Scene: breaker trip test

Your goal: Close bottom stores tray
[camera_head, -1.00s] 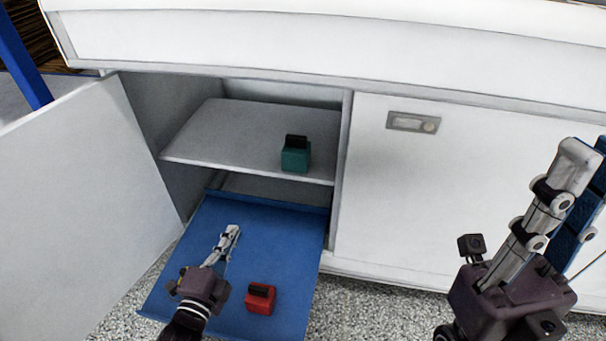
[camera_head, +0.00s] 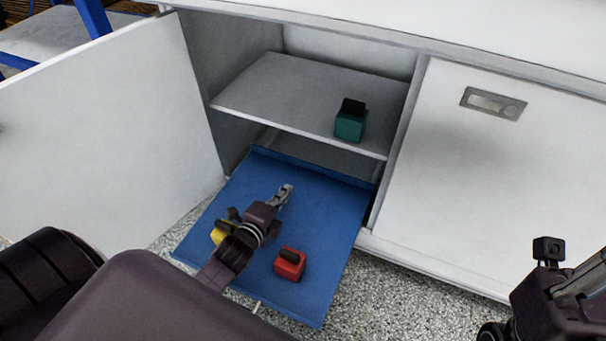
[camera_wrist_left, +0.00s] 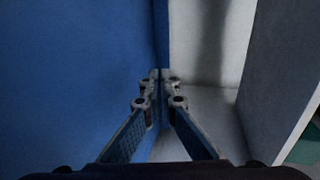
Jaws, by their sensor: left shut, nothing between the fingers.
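The blue stores tray (camera_head: 325,215) sticks out of the bottom of the open cabinet bay, below the grey shelf. A red block (camera_head: 290,264) with a dark top and a yellow block (camera_head: 218,234), partly hidden by my gripper, are on it. My left gripper (camera_head: 287,188) is over the tray, shut and empty, its fingers pointing toward the cabinet. In the left wrist view the shut fingertips (camera_wrist_left: 160,75) are at the edge between the blue tray surface (camera_wrist_left: 70,80) and a pale surface; I cannot tell whether they touch. My right gripper (camera_head: 575,290) is at the lower right, its fingertips out of frame.
The cabinet door (camera_head: 110,130) stands open at the left. The shelf (camera_head: 290,95) above the tray holds a teal block (camera_head: 350,124). A closed panel with a recessed handle (camera_head: 492,103) is at the right. Speckled floor (camera_head: 400,300) shows around the tray.

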